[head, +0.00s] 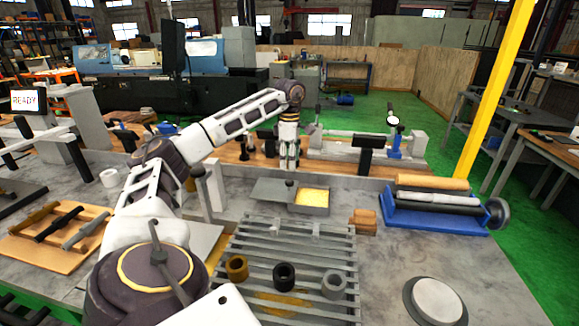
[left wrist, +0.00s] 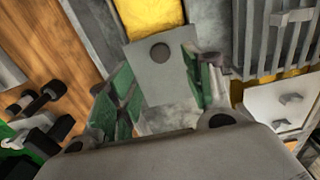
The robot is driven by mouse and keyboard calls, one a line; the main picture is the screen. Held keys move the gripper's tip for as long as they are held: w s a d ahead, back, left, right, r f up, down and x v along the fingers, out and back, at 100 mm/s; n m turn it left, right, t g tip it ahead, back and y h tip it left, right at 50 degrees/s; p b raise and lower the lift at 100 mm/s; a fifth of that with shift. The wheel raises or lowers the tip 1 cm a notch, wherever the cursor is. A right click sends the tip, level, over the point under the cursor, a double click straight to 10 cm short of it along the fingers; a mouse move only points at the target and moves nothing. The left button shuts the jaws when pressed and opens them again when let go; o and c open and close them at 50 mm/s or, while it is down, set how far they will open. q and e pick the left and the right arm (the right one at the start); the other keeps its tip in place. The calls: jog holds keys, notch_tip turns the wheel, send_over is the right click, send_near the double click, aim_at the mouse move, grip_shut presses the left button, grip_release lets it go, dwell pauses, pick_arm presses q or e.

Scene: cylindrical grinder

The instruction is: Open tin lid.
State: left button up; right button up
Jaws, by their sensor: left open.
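The open tin (head: 324,210) is a shallow grey box with a yellow inside, standing behind the slatted rack in the head view. Its grey lid (head: 268,189) lies flat to the left of the opening, with a small dark knob (head: 290,183) near its right end. My left gripper (head: 289,165) points down just above the knob. In the left wrist view the lid (left wrist: 155,75) with its round knob (left wrist: 160,52) shows between the green pads of my open left gripper (left wrist: 158,80). The yellow inside of the tin (left wrist: 150,14) shows beyond it. My right gripper is not in view.
A slatted grey rack (head: 298,262) with several rings stands in front of the tin. Small wooden blocks (head: 363,221) lie to the right of it, then a blue roller stand (head: 430,219). A round disc (head: 437,300) is at front right. The bench between these is clear.

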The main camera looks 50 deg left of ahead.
pick_arm(q)
jog(key=shift+r, duration=2)
jog(key=shift+s+f, duration=0.1)
